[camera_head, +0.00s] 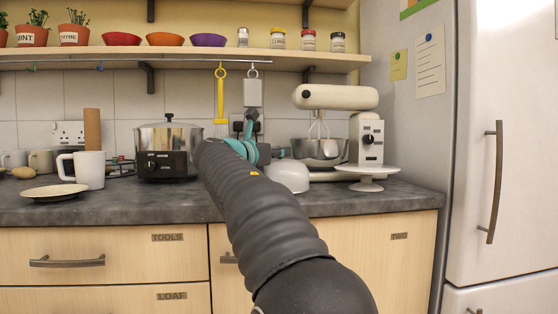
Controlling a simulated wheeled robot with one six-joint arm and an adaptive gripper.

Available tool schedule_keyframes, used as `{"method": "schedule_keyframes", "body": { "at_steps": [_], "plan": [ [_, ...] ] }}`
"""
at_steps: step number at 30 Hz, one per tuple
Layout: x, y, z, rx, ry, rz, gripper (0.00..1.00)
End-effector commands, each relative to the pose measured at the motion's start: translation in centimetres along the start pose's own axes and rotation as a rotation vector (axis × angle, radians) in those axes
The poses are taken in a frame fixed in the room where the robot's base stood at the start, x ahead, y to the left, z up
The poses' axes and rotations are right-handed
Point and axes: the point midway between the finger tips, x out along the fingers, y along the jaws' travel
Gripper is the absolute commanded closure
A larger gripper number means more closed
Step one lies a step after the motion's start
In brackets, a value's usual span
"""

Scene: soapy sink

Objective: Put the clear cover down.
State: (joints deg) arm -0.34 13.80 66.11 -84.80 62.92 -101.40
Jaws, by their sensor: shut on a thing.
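A pale, whitish dome (288,176), which I take to be the clear cover, is just right of my gripper, low over the dark worktop. My gripper (262,152), with teal parts, is at the end of my dark ribbed arm, at the dome's upper left. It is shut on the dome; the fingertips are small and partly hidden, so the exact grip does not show. I cannot tell whether the dome's rim touches the worktop. A white cake stand (367,184) stands to the right, its plate bare.
A cream stand mixer (337,97) with a steel bowl (315,150) is behind the dome. A steel pot (168,138) stands to the left, then a white mug (89,169) and a plate (55,192). The worktop's (400,203) front right is clear.

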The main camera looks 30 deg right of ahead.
Motion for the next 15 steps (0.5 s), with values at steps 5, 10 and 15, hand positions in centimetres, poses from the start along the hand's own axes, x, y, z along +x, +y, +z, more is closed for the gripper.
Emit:
{"method": "schedule_keyframes", "body": {
  "at_steps": [5, 10, 15],
  "plan": [
    [-0.02, -0.07, -0.54, 0.003, -0.001, 0.000, 1.00],
    [-0.01, -0.06, -0.65, 0.002, -0.001, 0.000, 1.00],
    [0.00, -0.04, -0.85, 0.001, 0.000, 0.000, 0.56]
  ]
}}
